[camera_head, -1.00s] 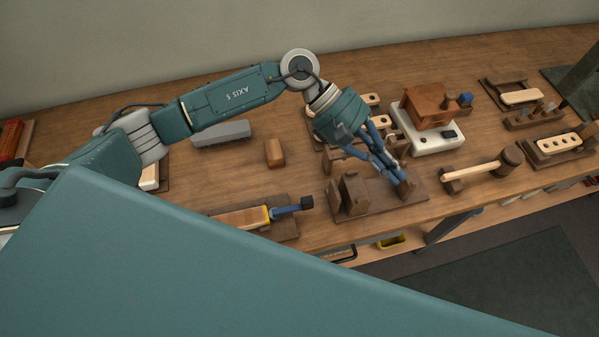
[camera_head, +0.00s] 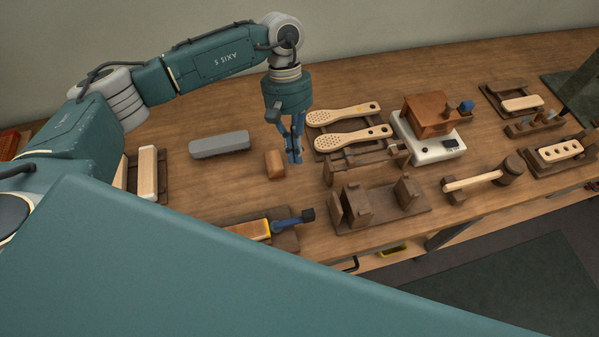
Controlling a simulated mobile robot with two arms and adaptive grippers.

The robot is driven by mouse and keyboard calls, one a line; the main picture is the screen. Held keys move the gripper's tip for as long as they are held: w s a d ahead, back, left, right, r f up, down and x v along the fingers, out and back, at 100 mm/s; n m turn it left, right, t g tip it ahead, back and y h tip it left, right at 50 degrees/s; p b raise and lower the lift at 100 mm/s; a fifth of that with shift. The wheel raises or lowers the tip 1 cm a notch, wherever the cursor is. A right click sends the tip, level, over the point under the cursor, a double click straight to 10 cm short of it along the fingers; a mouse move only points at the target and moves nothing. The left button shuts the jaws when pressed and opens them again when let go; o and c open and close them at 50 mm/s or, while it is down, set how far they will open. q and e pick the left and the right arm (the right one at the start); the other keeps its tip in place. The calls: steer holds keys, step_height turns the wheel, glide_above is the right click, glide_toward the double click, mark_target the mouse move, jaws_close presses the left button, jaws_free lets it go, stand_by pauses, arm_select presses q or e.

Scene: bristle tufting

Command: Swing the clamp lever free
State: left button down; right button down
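A lever with a blue arm and black knob (camera_head: 307,215) sticks out to the right from a dark wooden base (camera_head: 287,241) near the front edge. It looks like the clamp lever. My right gripper is not in view.
A brown wooden fixture with upright blocks (camera_head: 380,216) stands to the right of the lever. Pale perforated paddles (camera_head: 350,138), a grey bar (camera_head: 219,145), a white device with a brown box (camera_head: 428,148) and a mallet (camera_head: 480,181) surround it.

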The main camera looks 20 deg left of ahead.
mark_target(292, 221)
arm_select(q)
steer(key=p+x, duration=0.3)
steer(key=x, duration=0.5)
steer(key=shift+s+d+f+p, duration=0.1)
steer(key=shift+s+p, duration=0.15)
steer(key=shift+p, duration=0.15)
steer(key=s+p, duration=0.1)
steer(key=s+d+p, duration=0.1)
steer(key=shift+s+d+f+p, duration=0.2)
steer(key=shift+d+f+p, duration=0.05)
steer(key=shift+d+p, duration=0.1)
steer(key=shift+s+d+f, duration=0.1)
steer(key=shift+s+d, duration=0.2)
steer(key=shift+s, duration=0.15)
steer(key=shift+f, duration=0.1)
